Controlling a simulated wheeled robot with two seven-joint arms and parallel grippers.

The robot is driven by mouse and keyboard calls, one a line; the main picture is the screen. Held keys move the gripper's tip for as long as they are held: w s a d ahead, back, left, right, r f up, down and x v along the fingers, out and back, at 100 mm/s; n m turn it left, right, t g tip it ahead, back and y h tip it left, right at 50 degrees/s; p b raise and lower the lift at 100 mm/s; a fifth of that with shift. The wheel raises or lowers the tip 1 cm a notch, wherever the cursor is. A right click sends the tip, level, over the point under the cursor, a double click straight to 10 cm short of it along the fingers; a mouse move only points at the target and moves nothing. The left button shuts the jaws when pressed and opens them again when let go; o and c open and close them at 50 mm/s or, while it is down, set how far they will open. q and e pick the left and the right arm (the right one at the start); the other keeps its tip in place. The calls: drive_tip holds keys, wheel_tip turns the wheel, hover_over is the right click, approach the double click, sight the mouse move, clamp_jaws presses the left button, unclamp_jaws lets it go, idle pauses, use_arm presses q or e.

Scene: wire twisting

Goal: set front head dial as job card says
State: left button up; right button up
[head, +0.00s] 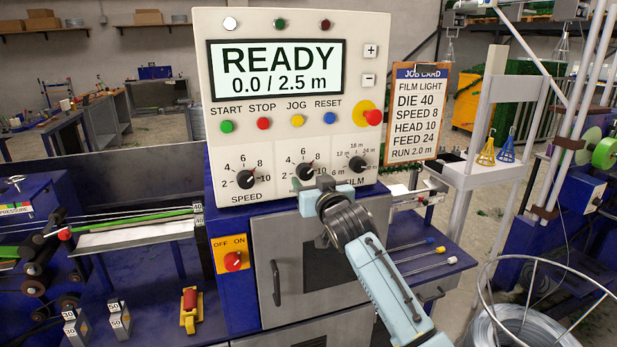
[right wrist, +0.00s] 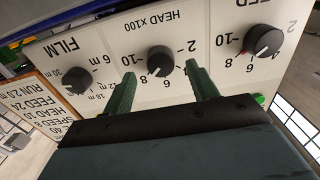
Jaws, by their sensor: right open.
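The front head dial (head: 306,172) is the middle black knob on the white control panel (head: 235,135). It also shows in the right wrist view (right wrist: 160,60), upside down, labelled HEAD x100. Its red mark appears near 8. The job card (head: 417,112) hangs right of the panel and reads FILM LIGHT, DIE 40, SPEED 8, HEAD 10, FEED 24, RUN 2.0 m. My right gripper (head: 308,184) is open just below and in front of the head dial. In the right wrist view its fingers (right wrist: 162,76) stand either side of the dial, apart from it. My left gripper is out of view.
The speed dial (head: 246,178) and film dial (head: 357,165) flank the head dial closely. The screen (head: 277,70) reads READY, 0.0 / 2.5 m. Coloured buttons sit above the dials, with a red emergency knob (head: 373,117) at right. A red switch (head: 233,261) is lower left.

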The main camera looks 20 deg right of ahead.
sight(306, 175)
drive_tip(key=shift+w, duration=1.55)
drive_tip(key=c, duration=1)
drive_tip(key=m+p, duration=0.2)
drive_tip(key=m, duration=0.3)
drive_tip(key=shift+a+r+m+p, duration=0.1)
drive_tip(key=shift+a+m+p, duration=0.05)
drive_tip(key=shift+m+p, duration=0.15)
drive_tip(key=m+p, duration=0.2)
drive_tip(key=m, duration=0.2)
drive_tip(key=shift+m, duration=0.3)
